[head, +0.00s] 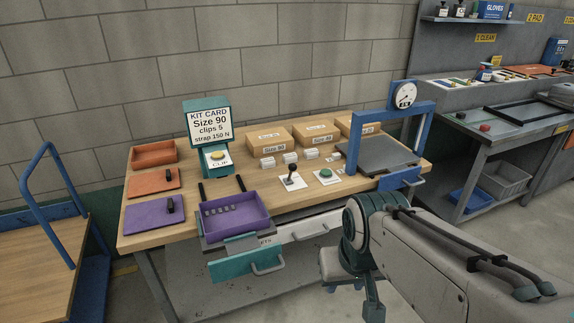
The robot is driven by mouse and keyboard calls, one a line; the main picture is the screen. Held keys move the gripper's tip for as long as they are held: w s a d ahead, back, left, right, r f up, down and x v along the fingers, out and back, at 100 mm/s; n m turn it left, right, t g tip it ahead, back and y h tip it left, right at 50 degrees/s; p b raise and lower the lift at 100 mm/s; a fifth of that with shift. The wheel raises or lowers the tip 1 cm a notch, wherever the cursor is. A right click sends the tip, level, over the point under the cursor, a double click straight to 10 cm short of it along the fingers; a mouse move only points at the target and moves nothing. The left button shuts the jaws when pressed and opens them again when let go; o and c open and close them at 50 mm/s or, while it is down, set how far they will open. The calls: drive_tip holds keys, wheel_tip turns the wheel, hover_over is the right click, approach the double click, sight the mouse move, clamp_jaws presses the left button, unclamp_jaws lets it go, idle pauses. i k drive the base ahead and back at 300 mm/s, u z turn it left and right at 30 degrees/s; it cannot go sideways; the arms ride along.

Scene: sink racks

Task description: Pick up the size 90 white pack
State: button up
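Small white packs stand in a row on the wooden bench, in front of the cardboard boxes: a left one (268,162), a middle one (290,157) and a right one (311,153). I cannot read sizes on them. The kit card (209,123) reads Size 90, clips 5, strap 150 N. My arm reaches in from the lower right, bent in front of the bench. What seems to be my gripper (344,287) hangs low beside the bench's front edge, apart from the packs. Its fingers are too small and partly hidden to judge.
Cardboard boxes with small size labels (268,138) line the bench back. A purple tray (235,215) sits at the front above a teal drawer (246,258). A blue frame with a dial (404,95) stands right.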

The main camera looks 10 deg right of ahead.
sight(289, 158)
drive_tip(key=u, duration=0.95)
drive_tip(key=k, duration=0.1)
drive_tip(key=z, duration=1.9)
drive_tip(key=i, duration=1.7)
drive_tip(key=u, duration=0.95)
drive_tip(key=i, duration=0.45)
drive_tip(key=u, duration=0.5)
